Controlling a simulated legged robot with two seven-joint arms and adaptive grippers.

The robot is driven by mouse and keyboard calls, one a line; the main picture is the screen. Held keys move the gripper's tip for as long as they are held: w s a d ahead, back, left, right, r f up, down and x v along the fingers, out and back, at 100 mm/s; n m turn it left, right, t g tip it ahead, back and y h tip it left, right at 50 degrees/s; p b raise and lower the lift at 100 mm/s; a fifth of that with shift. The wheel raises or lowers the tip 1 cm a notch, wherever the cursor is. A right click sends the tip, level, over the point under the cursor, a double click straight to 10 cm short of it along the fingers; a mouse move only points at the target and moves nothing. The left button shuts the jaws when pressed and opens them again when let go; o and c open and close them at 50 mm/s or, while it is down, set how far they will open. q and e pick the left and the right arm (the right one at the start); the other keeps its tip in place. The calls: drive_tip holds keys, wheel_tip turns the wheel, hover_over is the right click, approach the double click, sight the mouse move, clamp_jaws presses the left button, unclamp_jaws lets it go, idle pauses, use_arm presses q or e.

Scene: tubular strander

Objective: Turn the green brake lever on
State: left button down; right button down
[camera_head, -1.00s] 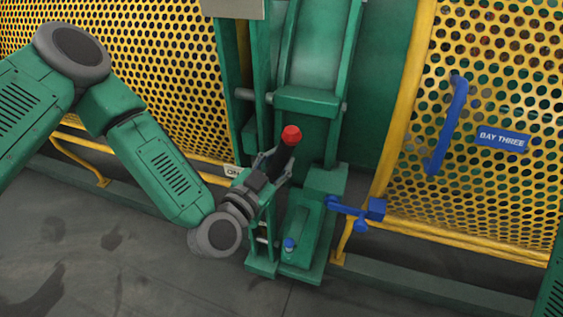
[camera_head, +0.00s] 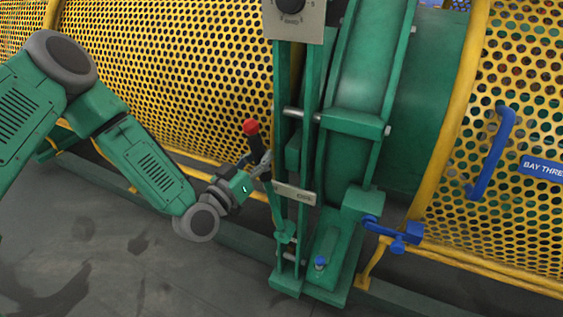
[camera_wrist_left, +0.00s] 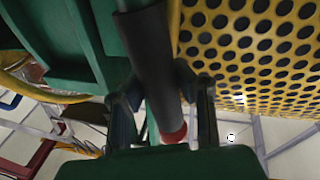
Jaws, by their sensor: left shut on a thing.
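The brake lever has a black grip (camera_head: 255,145) and a red knob (camera_head: 250,127), and it leans to the left of the green brake frame (camera_head: 282,100). My left gripper (camera_head: 260,164) is shut on the black grip below the knob. In the left wrist view the black grip (camera_wrist_left: 150,60) runs between my left fingers (camera_wrist_left: 163,105), with the red knob (camera_wrist_left: 173,134) beyond them. A small plate (camera_head: 295,193) that seems to read OFF shows right of the gripper. My right gripper is out of view.
Yellow perforated guards (camera_head: 180,80) stand on both sides of the brake frame. A grey dial box (camera_head: 294,20) sits above the lever. A blue handle (camera_head: 491,152) and a blue latch (camera_head: 395,234) are to the right. The floor (camera_head: 120,255) at lower left is clear.

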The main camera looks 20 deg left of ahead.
use_arm(q)
drive_tip(key=shift+n, duration=0.9)
drive_tip(key=a, duration=0.1)
drive_tip(key=a+f, duration=0.2)
drive_tip(key=shift+s+a, duration=0.25)
drive_tip(key=c, duration=1.2)
unclamp_jaws()
drive_tip(key=shift+a, duration=0.1)
drive_tip(key=shift+w+a, duration=0.1)
drive_tip(key=shift+a, duration=0.15)
drive_tip(key=shift+r, duration=0.1)
